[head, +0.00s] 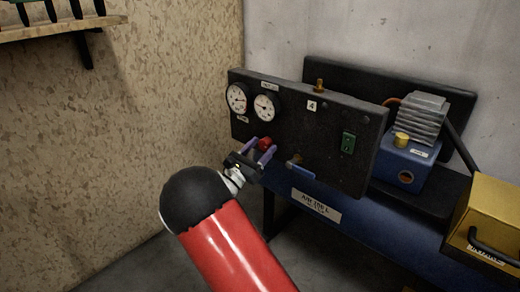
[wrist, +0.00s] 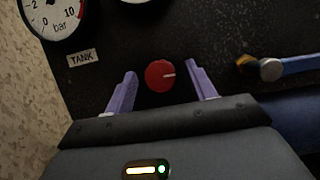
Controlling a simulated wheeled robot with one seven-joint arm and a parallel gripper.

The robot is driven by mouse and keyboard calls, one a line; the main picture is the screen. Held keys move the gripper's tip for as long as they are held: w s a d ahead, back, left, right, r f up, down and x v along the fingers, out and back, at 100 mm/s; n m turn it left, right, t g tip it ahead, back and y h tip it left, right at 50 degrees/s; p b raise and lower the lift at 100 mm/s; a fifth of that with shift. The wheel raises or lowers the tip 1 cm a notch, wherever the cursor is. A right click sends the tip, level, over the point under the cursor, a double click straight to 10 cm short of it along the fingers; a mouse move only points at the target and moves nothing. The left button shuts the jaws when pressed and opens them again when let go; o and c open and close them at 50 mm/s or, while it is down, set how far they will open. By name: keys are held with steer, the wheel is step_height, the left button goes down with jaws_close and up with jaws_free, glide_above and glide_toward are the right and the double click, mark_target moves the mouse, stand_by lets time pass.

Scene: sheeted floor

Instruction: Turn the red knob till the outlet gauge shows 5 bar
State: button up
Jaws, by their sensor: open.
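The red knob (wrist: 160,75) sits on the black panel (head: 315,152); its white mark points right in the wrist view. In the head view the knob (head: 265,143) shows just beyond my gripper (head: 263,156). My gripper (wrist: 155,86) is open, with one purple finger on each side of the knob; I cannot tell whether they touch it. Two round gauges sit above: a left gauge (head: 237,98) and a right gauge (head: 266,107). In the wrist view the left gauge (wrist: 55,14), above a TANK label (wrist: 82,58), is cut off. The right gauge's reading is too small to tell.
A blue-handled valve (head: 296,161) is on the panel right of the knob. A green switch (head: 348,143) is farther right. A blue compressor unit (head: 405,165) stands behind, and a yellow box (head: 490,215) is at the far right. A wooden wall is on the left.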

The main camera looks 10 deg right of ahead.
steer(key=c, duration=1)
steer(key=shift+o, duration=0.2)
steer(key=shift+f+m, duration=0.1)
steer(key=shift+m, duration=0.3)
steer(key=m+g+h+b, duration=0.1)
steer(key=m+g+b, duration=0.1)
steer(key=m, duration=0.1)
steer(key=shift+w+m, duration=0.1)
steer(key=shift+m, duration=0.3)
steer(key=m+g+b, duration=0.1)
steer(key=m, duration=0.1)
steer(key=m+g, duration=0.1)
steer(key=m, duration=0.2)
steer(key=shift+a+g+h+b, duration=0.1)
steer(key=shift+g+h+b, duration=0.2)
steer(key=shift+h+b, duration=0.1)
steer(key=m+g+b, duration=0.1)
steer(key=m, duration=0.1)
steer(key=m+g+b, duration=0.1)
steer(key=m, duration=0.2)
steer(key=shift+w+m+g, duration=0.1)
steer(key=shift+m+g, duration=0.2)
steer(key=shift+m+g+y+b, duration=0.5)
steer(key=shift+m+b, duration=0.15)
steer(key=shift+m, duration=0.85)
steer(key=shift+r, duration=0.2)
